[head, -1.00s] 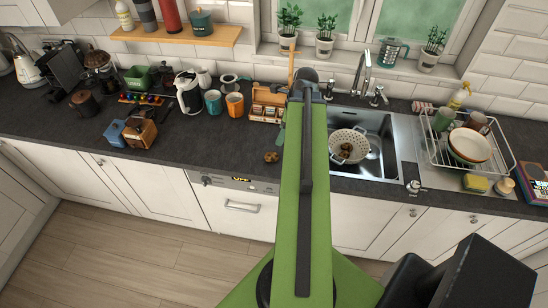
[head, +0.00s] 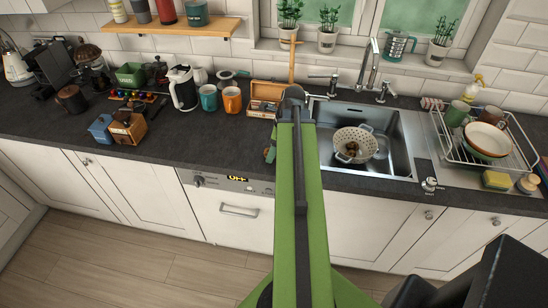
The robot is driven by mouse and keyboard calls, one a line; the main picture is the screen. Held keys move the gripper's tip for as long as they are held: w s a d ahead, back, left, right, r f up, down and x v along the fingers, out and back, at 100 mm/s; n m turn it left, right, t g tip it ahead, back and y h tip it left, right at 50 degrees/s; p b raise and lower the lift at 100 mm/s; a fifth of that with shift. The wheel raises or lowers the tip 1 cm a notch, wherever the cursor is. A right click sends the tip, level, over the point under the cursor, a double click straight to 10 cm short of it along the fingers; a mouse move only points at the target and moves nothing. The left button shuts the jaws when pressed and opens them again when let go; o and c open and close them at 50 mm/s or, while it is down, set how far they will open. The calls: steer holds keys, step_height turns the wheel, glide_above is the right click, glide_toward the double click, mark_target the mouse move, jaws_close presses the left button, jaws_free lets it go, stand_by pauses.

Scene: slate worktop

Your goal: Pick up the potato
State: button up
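My green arm (head: 302,200) reaches forward over the worktop and hides much of the strip left of the sink. A small green and dark part (head: 270,150) shows at the arm's left edge, low over the worktop; it looks like part of my gripper. Its fingers cannot be made out. No potato shows clearly on the open worktop. A pale colander (head: 339,134) stands in the sink, with brown lumps (head: 351,148) inside that look like potatoes.
The steel sink (head: 398,135) is right of my arm, with a dish rack (head: 450,152) beyond. A wooden box (head: 262,108), orange mug (head: 232,100), teal mug (head: 209,98) and wooden grinder (head: 129,130) stand to the left. The front worktop (head: 200,150) is clear.

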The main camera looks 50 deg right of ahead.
steer(key=shift+f, duration=0.2)
steer(key=shift+c, duration=0.4)
jaws_close()
steer(key=shift+r+p, duration=0.15)
steer(key=shift+p, duration=0.15)
